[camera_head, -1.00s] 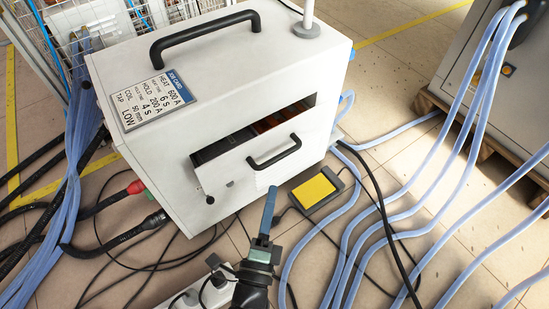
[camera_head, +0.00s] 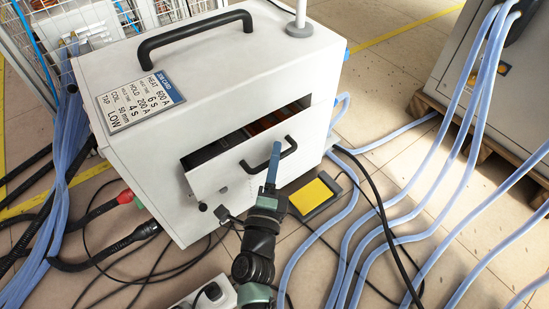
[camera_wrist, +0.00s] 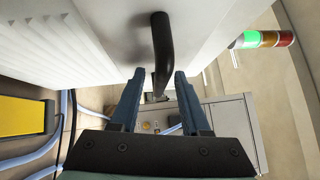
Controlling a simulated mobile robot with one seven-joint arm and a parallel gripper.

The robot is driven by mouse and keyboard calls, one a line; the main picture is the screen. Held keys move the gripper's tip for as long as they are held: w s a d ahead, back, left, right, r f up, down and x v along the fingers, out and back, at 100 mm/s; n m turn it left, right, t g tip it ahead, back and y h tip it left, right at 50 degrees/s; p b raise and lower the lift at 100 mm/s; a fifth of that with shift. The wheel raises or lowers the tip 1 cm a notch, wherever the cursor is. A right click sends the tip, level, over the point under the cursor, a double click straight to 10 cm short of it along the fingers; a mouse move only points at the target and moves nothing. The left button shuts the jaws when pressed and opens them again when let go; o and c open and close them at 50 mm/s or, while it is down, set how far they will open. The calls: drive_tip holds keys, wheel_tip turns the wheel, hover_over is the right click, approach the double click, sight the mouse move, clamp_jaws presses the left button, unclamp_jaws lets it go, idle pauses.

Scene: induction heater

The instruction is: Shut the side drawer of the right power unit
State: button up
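The right power unit (camera_head: 130,160) is a white box with a large black top handle and a job card in the head view. Its side drawer (camera_head: 222,184) stands partly out, with a dark gap showing above and behind its front. The drawer's black bar handle (camera_head: 252,164) also shows in the wrist view (camera_wrist: 162,45). My gripper (camera_head: 276,148) is at the right part of this handle. In the wrist view, its blue fingers (camera_wrist: 159,76) are apart, with the handle bar between or just beyond their tips. Contact cannot be told.
A yellow-topped pedal (camera_head: 315,194) lies on the floor right of the drawer. Blue hoses (camera_head: 365,235) and black cables cross the floor. A white power strip (camera_head: 207,297) lies in front. Another cabinet (camera_head: 460,100) on a pallet stands at right.

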clamp_jaws()
idle(1.2)
